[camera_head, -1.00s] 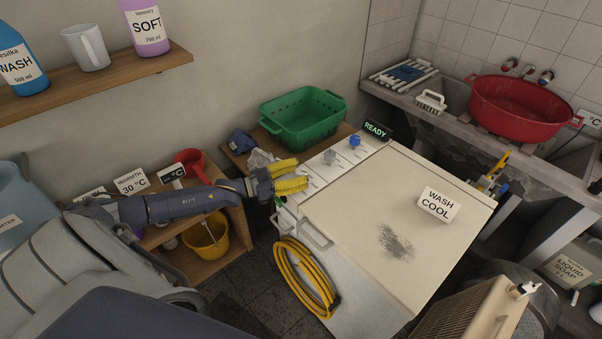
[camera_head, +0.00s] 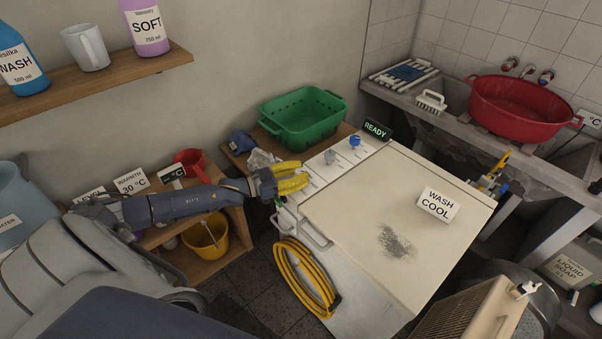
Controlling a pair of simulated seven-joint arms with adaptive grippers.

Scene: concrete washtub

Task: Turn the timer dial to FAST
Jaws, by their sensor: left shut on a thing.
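The white washing machine (camera_head: 340,215) has a control strip along its far left edge. A grey dial (camera_head: 330,157) and a blue dial (camera_head: 354,141) stand on that strip, clear of my gripper. My left gripper (camera_head: 293,178), with yellow fingers, is at the near left end of the strip. It is shut on what looks like the timer dial, which its fingers hide. The dial's pointer and the FAST mark cannot be read. My right gripper is not in view.
A green basket (camera_head: 302,122) stands behind the strip, near a READY display (camera_head: 375,130). A WASH COOL sign (camera_head: 438,203) is on the machine's top. A yellow hose (camera_head: 305,280) hangs at its front. A red basin (camera_head: 520,110) sits on the sink at right.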

